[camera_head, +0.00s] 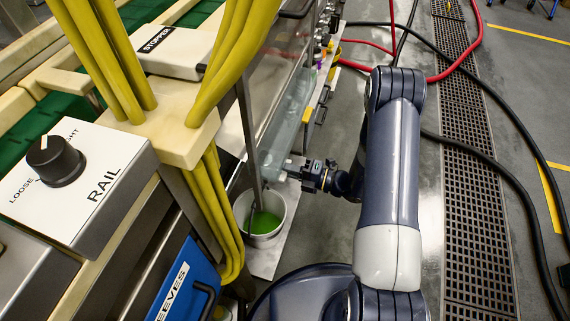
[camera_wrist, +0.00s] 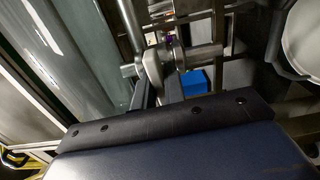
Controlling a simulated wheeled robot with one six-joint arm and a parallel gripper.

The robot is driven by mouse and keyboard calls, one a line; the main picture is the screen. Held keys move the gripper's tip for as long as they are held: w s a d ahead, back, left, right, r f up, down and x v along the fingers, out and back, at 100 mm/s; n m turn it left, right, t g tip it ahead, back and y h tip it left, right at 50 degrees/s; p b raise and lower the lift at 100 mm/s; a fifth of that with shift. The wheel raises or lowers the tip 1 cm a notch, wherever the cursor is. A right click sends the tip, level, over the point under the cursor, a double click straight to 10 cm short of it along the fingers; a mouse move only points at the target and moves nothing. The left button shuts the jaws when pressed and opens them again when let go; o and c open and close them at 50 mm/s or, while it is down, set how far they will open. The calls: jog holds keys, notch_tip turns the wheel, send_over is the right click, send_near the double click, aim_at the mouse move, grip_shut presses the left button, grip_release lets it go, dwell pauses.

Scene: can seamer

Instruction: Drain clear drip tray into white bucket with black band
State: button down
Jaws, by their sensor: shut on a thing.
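A clear, bluish drip tray (camera_head: 285,128) runs along the lower side of the machine in the head view. A long glassy surface, likely the same tray (camera_wrist: 70,65), fills the left of the wrist view. My gripper (camera_head: 300,173) is at the tray's near end. In the wrist view my gripper (camera_wrist: 157,88) is shut on a grey lever (camera_wrist: 151,64) on a metal pipe fitting. A white bucket (camera_head: 282,229) with green liquid stands below and left of my gripper. I cannot make out a black band on it. A pale round shape (camera_wrist: 304,38) shows at the right of the wrist view.
Yellow hoses (camera_head: 222,205) hang left of the bucket, beside a blue case (camera_head: 186,283). A vertical rod (camera_head: 249,130) stands over the bucket. Black and red hoses (camera_head: 460,62) lie on the floor at right, by a drain grate (camera_head: 470,190). A blue block (camera_wrist: 194,82) shows behind the lever.

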jog(key=shift+m, duration=0.4)
jog(key=c, duration=1.5)
grip_release()
jog(key=p+v, duration=0.2)
jog(key=v, duration=0.8)
jog(key=shift+s+d, duration=0.15)
jog(key=shift+d, duration=0.25)
jog(key=b+x, duration=0.1)
jog(key=x, duration=1)
jog(key=shift+b, duration=0.4)
